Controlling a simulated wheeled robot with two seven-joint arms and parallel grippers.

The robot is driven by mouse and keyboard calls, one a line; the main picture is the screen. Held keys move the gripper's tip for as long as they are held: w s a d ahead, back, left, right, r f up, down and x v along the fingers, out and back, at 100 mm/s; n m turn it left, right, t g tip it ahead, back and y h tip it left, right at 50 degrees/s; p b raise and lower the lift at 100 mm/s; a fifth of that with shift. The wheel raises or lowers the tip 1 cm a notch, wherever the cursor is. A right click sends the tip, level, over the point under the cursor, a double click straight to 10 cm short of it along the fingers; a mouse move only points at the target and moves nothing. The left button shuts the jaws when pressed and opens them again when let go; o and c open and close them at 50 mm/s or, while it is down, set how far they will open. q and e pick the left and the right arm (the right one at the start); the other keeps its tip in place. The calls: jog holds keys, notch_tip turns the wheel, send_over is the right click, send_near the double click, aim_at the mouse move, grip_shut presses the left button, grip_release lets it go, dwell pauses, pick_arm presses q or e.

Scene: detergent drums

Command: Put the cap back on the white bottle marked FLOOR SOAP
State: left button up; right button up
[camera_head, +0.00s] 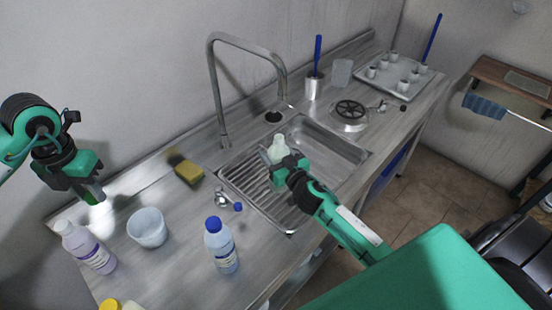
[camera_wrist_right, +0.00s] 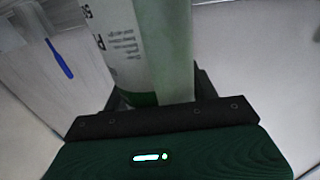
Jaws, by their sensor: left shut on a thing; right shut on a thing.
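My right gripper (camera_head: 278,162) is shut on a pale white bottle (camera_head: 279,147) and holds it over the sink. The bottle's upper end shows above the gripper, pale, with no coloured cap visible on it. In the right wrist view the bottle (camera_wrist_right: 143,50) fills the middle, with a printed label and a green band; the label name is not readable. My left gripper (camera_head: 92,196) is shut at the far left, above the counter near the wall. It holds something small, apparently the cap, green with a bright spot beside it; its details are too small to tell.
A yellow sponge (camera_head: 188,172) lies by the wall. The tall faucet (camera_head: 214,95) rises behind the sink (camera_head: 336,144). Cups stand on a tray (camera_head: 398,90) at the back.

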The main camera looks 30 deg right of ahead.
pick_arm(q)
jog(key=shift+f, duration=0.1)
pick_arm(e)
notch_tip(320, 180, up, 9)
jog(key=shift+r, duration=0.1)
dwell(0.3)
jog(key=o, duration=0.7)
jog(key=c, duration=0.8)
jog(key=shift+c, duration=0.2)
